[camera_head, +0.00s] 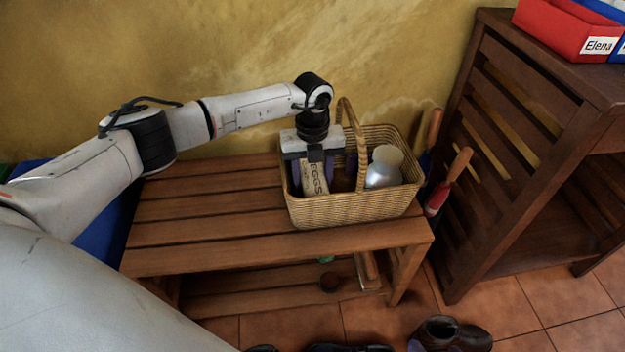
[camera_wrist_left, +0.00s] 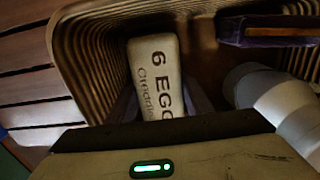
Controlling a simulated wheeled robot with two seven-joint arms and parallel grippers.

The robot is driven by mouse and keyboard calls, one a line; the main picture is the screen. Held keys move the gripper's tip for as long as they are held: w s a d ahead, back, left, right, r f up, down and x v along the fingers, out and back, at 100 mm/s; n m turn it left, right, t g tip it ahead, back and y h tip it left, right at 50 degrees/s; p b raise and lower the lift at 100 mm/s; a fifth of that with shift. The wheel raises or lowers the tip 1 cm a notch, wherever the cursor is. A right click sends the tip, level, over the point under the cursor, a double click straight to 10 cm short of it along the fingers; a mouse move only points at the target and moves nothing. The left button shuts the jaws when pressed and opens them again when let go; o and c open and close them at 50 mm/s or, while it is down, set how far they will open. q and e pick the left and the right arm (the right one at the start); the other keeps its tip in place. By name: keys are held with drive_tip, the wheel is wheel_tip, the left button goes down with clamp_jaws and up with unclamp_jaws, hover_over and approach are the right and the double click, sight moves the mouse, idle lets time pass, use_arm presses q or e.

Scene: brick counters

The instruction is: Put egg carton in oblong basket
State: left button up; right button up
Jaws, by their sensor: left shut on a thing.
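The egg carton (camera_head: 314,178) is pale with dark "EGGS" lettering and sits inside the left part of the oblong basket (camera_head: 345,211), a wicker basket with a tall handle. In the left wrist view the carton (camera_wrist_left: 155,75) lies between my fingers, below the basket rim (camera_wrist_left: 62,40). My left gripper (camera_head: 313,184) reaches down into the basket from above and is shut on the carton. The carton's lower end is hidden by the basket wall. My right gripper is not in view.
A silvery jar (camera_head: 383,170) stands in the basket's right part; a dark purple item (camera_wrist_left: 265,30) lies near it. The basket stands on a slatted wooden bench (camera_head: 200,218). Shoes (camera_head: 440,333) lie on the floor.

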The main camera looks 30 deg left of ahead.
use_arm(q)
drive_tip(key=o, duration=1.1)
drive_tip(key=shift+r, duration=0.3)
wheel_tip(320, 180, up, 9)
drive_tip(key=p, duration=0.3)
drive_tip(key=shift+f, duration=0.15)
drive_tip(key=shift+r+p, duration=0.3)
drive_tip(key=shift+r, duration=0.25)
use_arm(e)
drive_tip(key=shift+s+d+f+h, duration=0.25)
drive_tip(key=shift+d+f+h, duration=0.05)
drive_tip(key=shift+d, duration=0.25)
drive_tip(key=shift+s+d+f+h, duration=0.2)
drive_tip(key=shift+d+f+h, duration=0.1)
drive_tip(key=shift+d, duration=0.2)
